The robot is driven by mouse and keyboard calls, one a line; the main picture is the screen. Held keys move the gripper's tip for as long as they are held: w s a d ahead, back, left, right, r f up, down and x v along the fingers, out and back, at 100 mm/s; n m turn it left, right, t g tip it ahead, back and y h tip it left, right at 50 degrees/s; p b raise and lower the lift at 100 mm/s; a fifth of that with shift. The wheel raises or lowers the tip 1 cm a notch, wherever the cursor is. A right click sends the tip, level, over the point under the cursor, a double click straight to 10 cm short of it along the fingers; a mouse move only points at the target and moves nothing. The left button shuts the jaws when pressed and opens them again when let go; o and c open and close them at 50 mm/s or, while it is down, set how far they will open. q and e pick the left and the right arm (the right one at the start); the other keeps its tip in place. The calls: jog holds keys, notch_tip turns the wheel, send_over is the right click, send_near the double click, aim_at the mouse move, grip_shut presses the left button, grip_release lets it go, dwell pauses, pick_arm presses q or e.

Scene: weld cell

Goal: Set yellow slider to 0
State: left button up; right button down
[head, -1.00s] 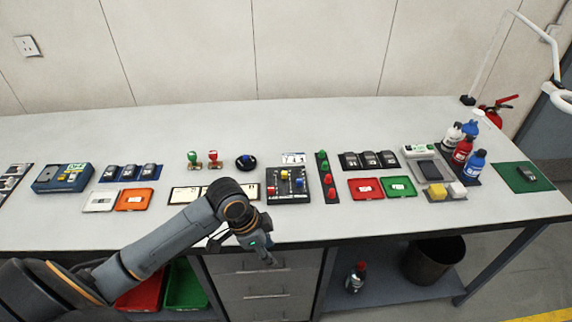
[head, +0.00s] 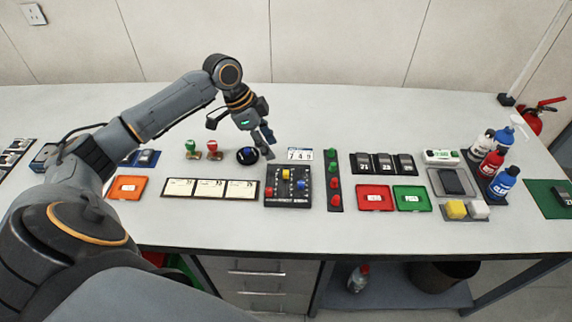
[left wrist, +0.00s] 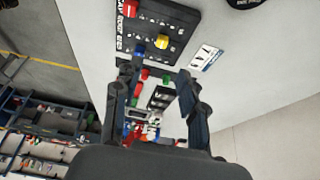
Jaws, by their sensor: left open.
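The black slider panel (head: 277,203) lies on the bench with red, yellow and blue knobs. The yellow slider knob (head: 285,174) is in the middle, farther back than the blue knob (head: 301,187) and the red knob (head: 268,192). In the left wrist view the yellow knob (left wrist: 161,41) is just beyond my fingertips, beside the blue knob (left wrist: 138,49). My left gripper (head: 268,148) is open and empty, above the bench just behind the panel, apart from the knob. It shows in the left wrist view (left wrist: 160,72). Scale numbers are too small to read.
A white number card (head: 300,155) lies behind the panel. A strip of red and green buttons (head: 334,180) is right of it, a card holder (head: 210,188) left. A blue knob on a black base (head: 247,155) and two stamps (head: 203,150) stand near my gripper.

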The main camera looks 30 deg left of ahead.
pick_arm(q)
jog(key=p, duration=0.1)
send_over(287, 172)
jog(key=s+a, duration=0.1)
jog(key=a, duration=0.1)
notch_tip(287, 172, down, 6)
jog(key=shift+s+r, duration=0.1)
jog(key=shift+r, duration=0.1)
jog(key=x, duration=0.4)
jog(key=shift+f+p, duration=0.1)
jog(key=shift+p, duration=0.3)
jog(key=shift+f, duration=0.3)
grip_shut()
pick_arm(e)
jog(key=shift+s+r, duration=0.3)
jog(key=shift+r, duration=0.2)
jog(key=shift+s+r, duration=0.25)
jog(key=shift+r, duration=0.25)
